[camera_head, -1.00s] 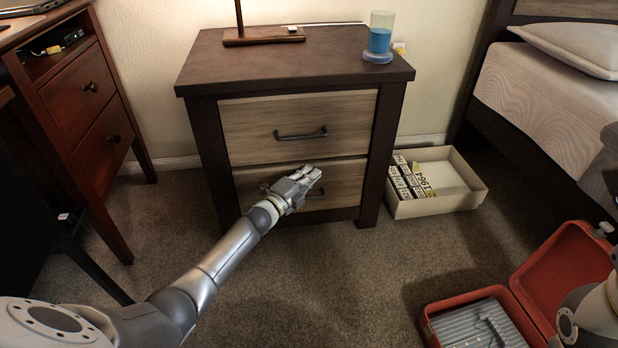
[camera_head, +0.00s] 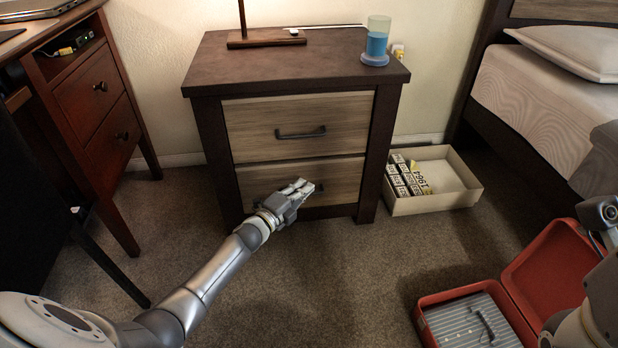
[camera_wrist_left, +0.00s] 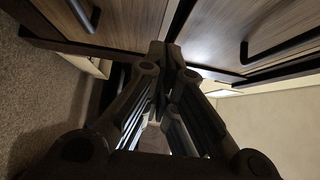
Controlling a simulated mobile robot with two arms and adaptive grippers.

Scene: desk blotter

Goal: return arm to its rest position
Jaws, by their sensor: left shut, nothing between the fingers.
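My left arm reaches in from the lower left in the head view. Its gripper (camera_head: 306,187) is shut and empty, in front of the nightstand's lower drawer (camera_head: 262,184), covering part of that drawer's front and most of its handle. In the left wrist view the gripper (camera_wrist_left: 170,50) shows its fingers together, with drawer fronts and dark handles beyond. Whether the fingers touch the drawer I cannot tell. Both drawers look closed. Part of my right arm shows at the lower right edge, with its fingers not clearly visible.
The nightstand (camera_head: 240,72) bears a lamp base and a cup of blue liquid (camera_head: 376,44). A cream box (camera_head: 440,203) with small boxes stands right of it. A wooden desk (camera_head: 88,92) is at left. Carpet between is clear.

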